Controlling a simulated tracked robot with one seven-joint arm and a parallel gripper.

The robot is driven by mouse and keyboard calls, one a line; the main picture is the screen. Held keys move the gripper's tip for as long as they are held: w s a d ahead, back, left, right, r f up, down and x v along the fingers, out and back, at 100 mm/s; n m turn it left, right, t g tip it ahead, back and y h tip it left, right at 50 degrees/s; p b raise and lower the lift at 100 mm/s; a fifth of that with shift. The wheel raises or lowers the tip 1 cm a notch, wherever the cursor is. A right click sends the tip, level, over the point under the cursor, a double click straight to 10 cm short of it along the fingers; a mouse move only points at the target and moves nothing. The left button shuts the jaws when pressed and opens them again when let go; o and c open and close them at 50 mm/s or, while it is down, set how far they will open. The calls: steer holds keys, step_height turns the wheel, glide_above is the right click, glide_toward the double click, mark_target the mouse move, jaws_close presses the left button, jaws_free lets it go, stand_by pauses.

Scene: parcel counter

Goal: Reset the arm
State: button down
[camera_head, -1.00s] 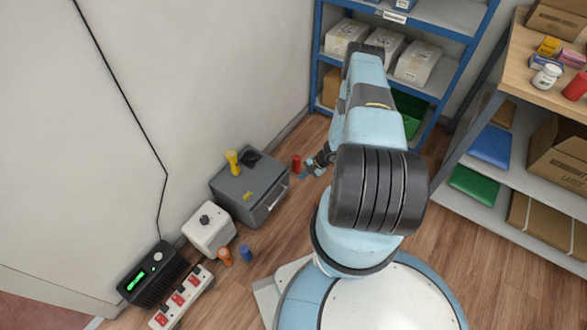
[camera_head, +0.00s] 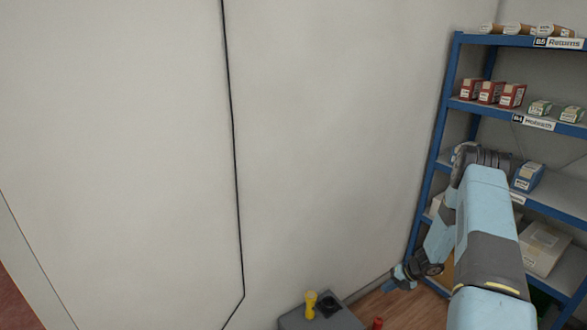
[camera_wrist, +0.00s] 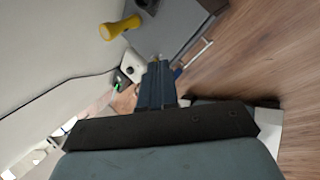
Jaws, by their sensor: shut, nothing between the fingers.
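My gripper (camera_wrist: 157,82) shows in the wrist view with its dark blue fingers together and nothing between them. In the head view my arm reaches up from the lower right, bends near the shelf, and its wrist end hangs low at the gripper (camera_head: 392,285). In the wrist view the gripper is above the floor, close to the grey box with a drawer handle (camera_wrist: 175,25), and apart from it.
A blue shelving rack (camera_head: 440,150) stands at the right with red boxes (camera_head: 490,92), a blue box (camera_head: 527,177) and cartons. A red cylinder (camera_head: 377,323) is at the bottom edge. A black cable (camera_head: 233,150) runs down the bare wall. Wood floor (camera_wrist: 265,50) is free beside the grey box.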

steer(key=s+a+r+n+h, duration=0.1)
steer(key=s+a+r+n, duration=0.35)
steer(key=r, duration=1.05)
steer(key=w+a+r+n, duration=0.1)
steer(key=a+r+n, duration=0.1)
steer(key=r+n, duration=0.9)
steer(key=s+a+r+n+h, duration=0.1)
steer(key=a+r+n, duration=0.25)
steer(key=r, duration=1.45)
steer(key=s+a+r+n+h, duration=0.1)
steer(key=s+a+r+n, duration=0.2)
steer(key=s+r+n, duration=0.45)
steer(key=s+r+n+t+h, duration=0.1)
steer(key=s+r+n, duration=0.3)
steer(key=s, duration=0.4)
steer(key=s+r+n+t+h, duration=0.1)
steer(key=s+r+n, duration=0.3)
steer(key=s, duration=0.4)
steer(key=s+a+r+n+t+h, duration=0.1)
steer(key=s+r+n, duration=0.3)
steer(key=s, duration=0.5)
steer(key=shift+h, duration=0.3)
steer(key=shift+w+n, duration=0.1)
steer(key=shift+n, duration=0.15)
